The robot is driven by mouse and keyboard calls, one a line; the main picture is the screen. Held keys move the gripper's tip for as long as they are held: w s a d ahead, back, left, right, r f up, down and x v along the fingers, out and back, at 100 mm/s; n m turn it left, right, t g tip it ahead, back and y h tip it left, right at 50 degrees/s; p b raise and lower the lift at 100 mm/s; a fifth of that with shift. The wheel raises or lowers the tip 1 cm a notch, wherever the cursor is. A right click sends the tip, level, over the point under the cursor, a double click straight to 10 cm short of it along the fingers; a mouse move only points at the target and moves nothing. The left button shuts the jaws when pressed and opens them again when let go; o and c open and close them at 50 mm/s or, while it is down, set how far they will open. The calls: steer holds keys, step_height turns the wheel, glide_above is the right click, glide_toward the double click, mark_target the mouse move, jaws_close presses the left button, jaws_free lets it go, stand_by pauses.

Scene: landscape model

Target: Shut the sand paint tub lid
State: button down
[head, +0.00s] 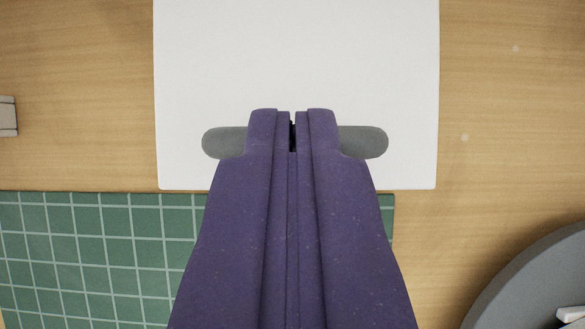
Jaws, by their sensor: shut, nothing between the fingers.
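My gripper (292,115) is purple, with its two fingers together and nothing between them. It points up the picture over a flat white panel (295,60) with rounded corners. A grey rounded bar (364,142) shows on both sides of the fingers, and its middle is hidden by them. I cannot tell whether the fingers touch the bar or hang above it. No sand-coloured tub can be made out, and I cannot tell whether the white panel is its lid.
A green cutting mat with a white grid (90,260) lies at the lower left on the wooden table (510,100). A round grey object (520,285) fills the lower right corner. A small grey block (8,117) is at the left edge. The wood right of the panel is clear.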

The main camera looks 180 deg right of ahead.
steer(key=shift+s+f+b, duration=0.25)
steer(key=shift+f+b, duration=0.05)
steer(key=shift+f, duration=0.25)
steer(key=shift+s+r, duration=0.1)
steer(key=shift+s, duration=0.05)
steer(key=r+p, duration=0.1)
steer(key=r, duration=0.1)
steer(key=w+r+p, duration=0.1)
steer(key=r, duration=0.1)
steer(key=shift+w+p, duration=0.1)
steer(key=shift+p, duration=0.3)
steer(key=p+v, duration=0.1)
steer(key=v, duration=0.9)
steer(key=w+d+r+m+t+b, duration=0.15)
steer(key=w+r+b, duration=0.25)
steer(key=r, duration=0.5)
steer(key=w+d+r+t+b, duration=0.3)
steer(key=r, duration=0.6)
steer(key=s+d+r+t+b, duration=0.1)
steer(key=s+r, duration=0.3)
steer(key=r, duration=0.4)
steer(key=s+d+r+t+h+b, duration=0.1)
steer(key=s+d+r+t+b, duration=0.1)
steer(key=r, duration=0.7)
steer(key=s+d+r+t+b, duration=0.2)
steer(key=s+r+b, duration=0.2)
steer(key=r, duration=0.5)
steer(key=shift+s+d+m, duration=0.25)
steer(key=shift+s+m, duration=0.1)
steer(key=shift+s, duration=0.7)
